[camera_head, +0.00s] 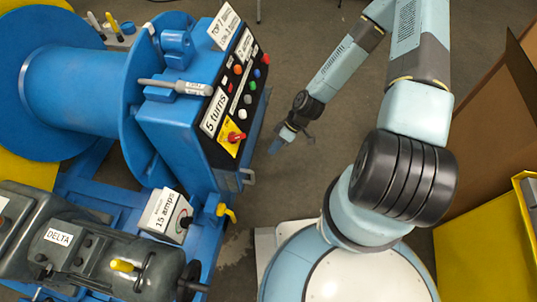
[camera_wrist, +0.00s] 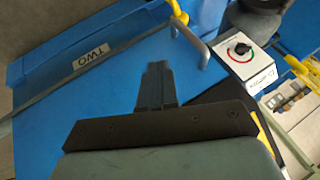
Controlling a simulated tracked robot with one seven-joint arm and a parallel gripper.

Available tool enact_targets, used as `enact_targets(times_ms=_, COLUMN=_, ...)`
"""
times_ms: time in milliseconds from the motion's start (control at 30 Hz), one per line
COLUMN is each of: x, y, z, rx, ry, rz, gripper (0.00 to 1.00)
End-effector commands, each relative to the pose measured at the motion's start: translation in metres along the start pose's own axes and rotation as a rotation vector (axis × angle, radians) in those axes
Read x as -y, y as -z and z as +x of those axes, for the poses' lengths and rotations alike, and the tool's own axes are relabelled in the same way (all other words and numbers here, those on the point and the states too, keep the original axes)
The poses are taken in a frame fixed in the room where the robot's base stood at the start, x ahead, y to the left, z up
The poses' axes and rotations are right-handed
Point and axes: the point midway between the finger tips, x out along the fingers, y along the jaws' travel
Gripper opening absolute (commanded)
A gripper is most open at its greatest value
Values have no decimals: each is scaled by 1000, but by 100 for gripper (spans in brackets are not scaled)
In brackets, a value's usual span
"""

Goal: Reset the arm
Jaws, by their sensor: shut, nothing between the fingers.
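My gripper (camera_head: 275,147) hangs at the end of my arm in the head view, over the grey floor just right of the blue machine's control box (camera_head: 190,125). In the wrist view my gripper (camera_wrist: 157,70) shows as dark fingers close together, shut and empty, in front of a blue surface (camera_wrist: 110,90). I cannot tell how far the fingers are from that surface.
The control box carries buttons and a red switch (camera_head: 236,137). A blue drum (camera_head: 75,90) is behind it. A gauge box (camera_head: 167,215) and a grey motor (camera_head: 85,245) stand below. Brown panels and a yellow surface (camera_head: 485,245) are at right. Floor between is clear.

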Motion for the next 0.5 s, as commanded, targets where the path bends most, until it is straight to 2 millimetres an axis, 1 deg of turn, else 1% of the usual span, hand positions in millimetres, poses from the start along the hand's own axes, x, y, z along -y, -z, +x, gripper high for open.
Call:
enact_targets(times_ms=33, x=-1, y=0, z=-6, rx=0, ry=-2, rz=0, gripper=0)
enact_targets(times_ms=200, x=0, y=0, z=-15, rx=0, ry=-1, rz=-1, gripper=0)
enact_targets(times_ms=500, x=-1, y=0, z=-18, rx=3, ry=-3, rz=0, gripper=0)
